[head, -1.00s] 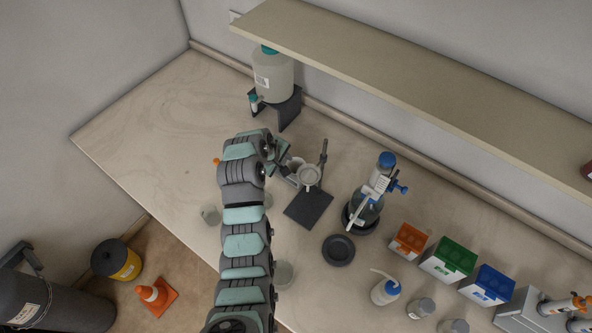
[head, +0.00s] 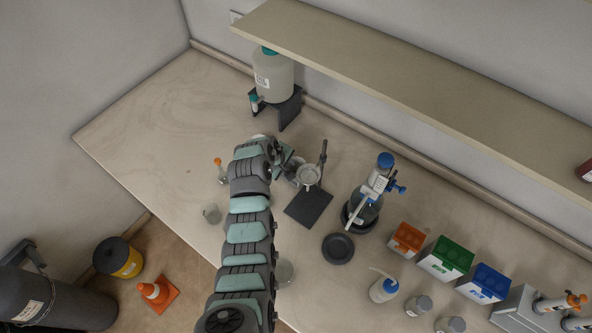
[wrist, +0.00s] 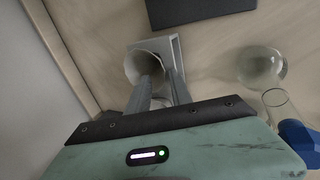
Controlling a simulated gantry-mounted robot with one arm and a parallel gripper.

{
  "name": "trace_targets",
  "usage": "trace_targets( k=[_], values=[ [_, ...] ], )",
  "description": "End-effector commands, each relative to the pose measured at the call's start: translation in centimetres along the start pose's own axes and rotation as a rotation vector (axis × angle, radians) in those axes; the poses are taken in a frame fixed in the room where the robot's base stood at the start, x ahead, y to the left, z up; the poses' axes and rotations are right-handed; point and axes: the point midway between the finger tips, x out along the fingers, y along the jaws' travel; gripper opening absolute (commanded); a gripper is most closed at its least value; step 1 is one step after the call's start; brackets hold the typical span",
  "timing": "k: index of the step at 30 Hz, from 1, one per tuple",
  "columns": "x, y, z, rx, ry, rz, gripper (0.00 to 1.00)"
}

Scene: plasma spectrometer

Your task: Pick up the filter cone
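A pale, hollow cone, seemingly the filter cone (wrist: 142,58), shows in the wrist view with its round mouth towards the camera. A light grey square-edged piece (wrist: 178,47) is just behind and right of it. My gripper (wrist: 162,76) has its two grey fingers apart, with a gap between them. The fingertips overlap the cone's mouth and lower right side; I cannot tell whether they touch it. In the head view, my gripper (head: 284,158) is beside the pale pieces near the ring stand (head: 308,206), and my arm hides part of that spot.
A glass flask (wrist: 258,65) and a clear glass tube (wrist: 281,106) are right of the gripper in the wrist view. In the head view, a carboy (head: 273,76) stands behind on a dark stand. A blue-topped dispenser (head: 369,204) is to the right.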

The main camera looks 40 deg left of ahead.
Motion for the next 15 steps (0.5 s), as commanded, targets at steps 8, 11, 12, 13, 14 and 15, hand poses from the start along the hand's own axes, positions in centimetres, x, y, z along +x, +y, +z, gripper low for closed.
trace_targets(
  k=[8,11,12,13,14,15],
  values=[
    [-0.01,0.00,-0.01,0.000,0.000,0.000,0.02],
    [0.00,-0.02,-0.03,0.000,0.001,0.000,0.00],
    [0.00,-0.02,-0.03,0.000,0.001,0.000,0.00],
    [0.00,-0.02,-0.03,0.000,0.001,0.000,0.00],
    [0.00,-0.03,-0.04,0.000,0.001,0.000,0.00],
    [-0.01,-0.02,-0.05,0.000,0.001,0.000,0.00]
  ],
)
